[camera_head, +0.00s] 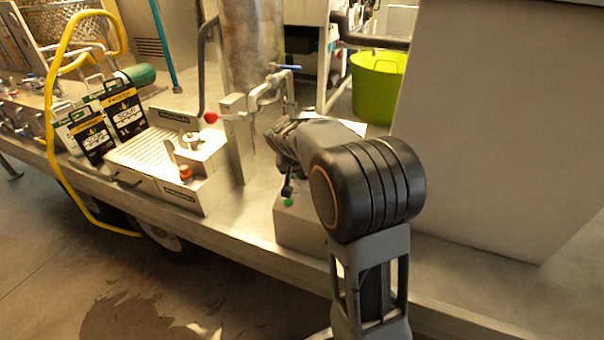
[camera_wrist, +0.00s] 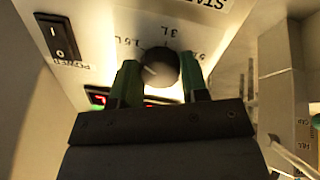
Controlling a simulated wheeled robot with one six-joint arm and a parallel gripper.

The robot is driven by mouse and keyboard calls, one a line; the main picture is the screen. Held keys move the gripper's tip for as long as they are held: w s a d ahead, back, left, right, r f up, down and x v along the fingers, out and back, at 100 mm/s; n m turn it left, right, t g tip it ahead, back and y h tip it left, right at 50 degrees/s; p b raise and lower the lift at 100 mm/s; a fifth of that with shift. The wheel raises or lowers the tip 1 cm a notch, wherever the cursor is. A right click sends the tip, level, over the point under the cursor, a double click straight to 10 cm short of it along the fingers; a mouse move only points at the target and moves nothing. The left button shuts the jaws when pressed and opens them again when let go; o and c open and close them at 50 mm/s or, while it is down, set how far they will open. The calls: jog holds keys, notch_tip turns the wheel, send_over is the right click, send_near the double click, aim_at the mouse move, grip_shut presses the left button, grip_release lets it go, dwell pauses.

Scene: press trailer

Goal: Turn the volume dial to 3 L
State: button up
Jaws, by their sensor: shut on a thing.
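The round dark volume dial (camera_wrist: 160,66) is on the light panel in the wrist view, with a short pale mark on its left part. The printed labels 1.5 L, 3 L and one more partly covered marking surround it and appear upside down. The 3 L label (camera_wrist: 168,32) is just above the dial in the picture. My gripper (camera_wrist: 160,78) has one green-and-dark finger on each side of the dial and is shut on it. In the head view, my own arm covers the dial.
In the wrist view, a power switch (camera_wrist: 57,38) is left of the dial, and a red display (camera_wrist: 98,98) is partly hidden by my gripper. In the head view, a bench box with an orange-red knob (camera_head: 186,173), a metal column (camera_head: 252,45) and a green tub (camera_head: 378,88) stand around.

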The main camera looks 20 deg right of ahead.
jog(key=m+b, duration=0.4)
jog(key=m, duration=0.1)
jog(key=shift+w+f, duration=0.1)
jog(key=shift+f, duration=0.05)
jog(key=m+b, duration=0.1)
jog(key=m, duration=0.1)
jog(key=m+y+b, duration=0.1)
jog(key=m+b, duration=0.1)
jog(key=m, duration=0.1)
jog(key=shift+r+m, duration=0.2)
jog(key=shift+m, duration=0.1)
dwell(0.4)
jog(key=o, duration=0.7)
jog(key=shift+c, duration=0.2)
jog(key=shift+r, duration=0.1)
jog(key=p+v, duration=0.1)
jog(key=v, duration=1.2)
jog(key=shift+r+p, duration=0.3)
jog(key=shift+p, duration=0.05)
jog(key=shift+a, duration=0.1)
